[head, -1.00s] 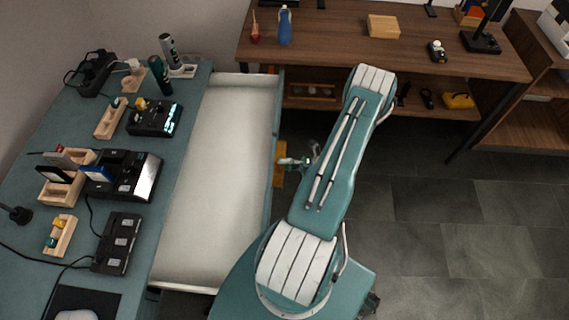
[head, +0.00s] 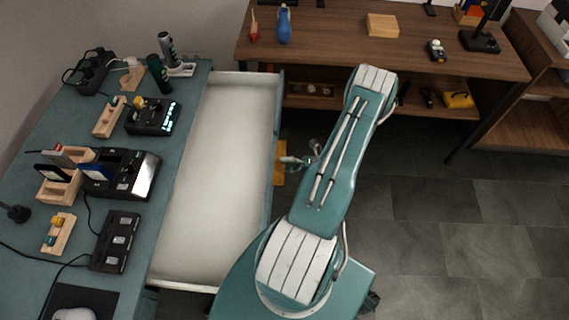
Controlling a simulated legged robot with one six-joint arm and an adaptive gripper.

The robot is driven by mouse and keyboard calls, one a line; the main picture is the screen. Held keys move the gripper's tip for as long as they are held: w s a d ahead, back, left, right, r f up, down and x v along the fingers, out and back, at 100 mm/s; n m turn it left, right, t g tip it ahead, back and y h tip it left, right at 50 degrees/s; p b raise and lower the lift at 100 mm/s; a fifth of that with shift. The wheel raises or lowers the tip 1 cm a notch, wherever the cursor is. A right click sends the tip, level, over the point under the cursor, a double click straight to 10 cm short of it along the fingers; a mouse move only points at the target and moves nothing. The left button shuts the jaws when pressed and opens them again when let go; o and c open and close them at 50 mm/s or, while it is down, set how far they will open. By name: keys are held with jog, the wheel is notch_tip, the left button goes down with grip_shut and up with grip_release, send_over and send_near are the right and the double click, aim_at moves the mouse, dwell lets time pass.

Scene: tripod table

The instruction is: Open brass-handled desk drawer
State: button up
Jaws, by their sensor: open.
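The desk drawer (head: 218,170) stands pulled out to the right of the teal desk (head: 180,190), its pale, empty inside in full view. The brass handle (head: 279,163) shows as a yellow-gold piece on the outside of the drawer's teal front. My gripper (head: 291,161) is at the handle, small and partly hidden by my arm. Its fingers are open; I cannot tell whether they touch the handle.
A brown wooden table (head: 340,45) with a blue bottle (head: 284,25) stands behind. Tiled floor (head: 450,215) is clear at right.

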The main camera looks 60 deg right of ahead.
jog(key=v, duration=1.1)
jog(key=shift+s+d, duration=0.2)
jog(key=shift+s, duration=0.15)
jog(key=w+a+r+n+g+y, duration=0.1)
jog(key=w+a+r+n+g, duration=0.3)
jog(key=w+r+n+g, duration=0.4)
jog(key=w+a+r+n+g+y, duration=0.1)
jog(key=w+a+r+n+g, duration=0.4)
jog(key=r+n, duration=0.5)
jog(key=w+a+r+n+g+h, duration=0.3)
jog(key=w+a+r+n+h, duration=0.2)
jog(key=a+r+n, duration=0.55)
jog(key=s+a+r+n+t+h, duration=0.3)
jog(key=a+r+n, duration=0.3)
jog(key=n, duration=0.3)
jog(key=s+a+r+n+t+h, duration=0.3)
jog(key=a+r+n, duration=0.3)
jog(key=a+n, duration=0.3)
jog(key=shift+s+a+n, duration=0.35)
jog(key=shift+s+n, duration=0.1)
jog(key=shift+n, duration=0.3)
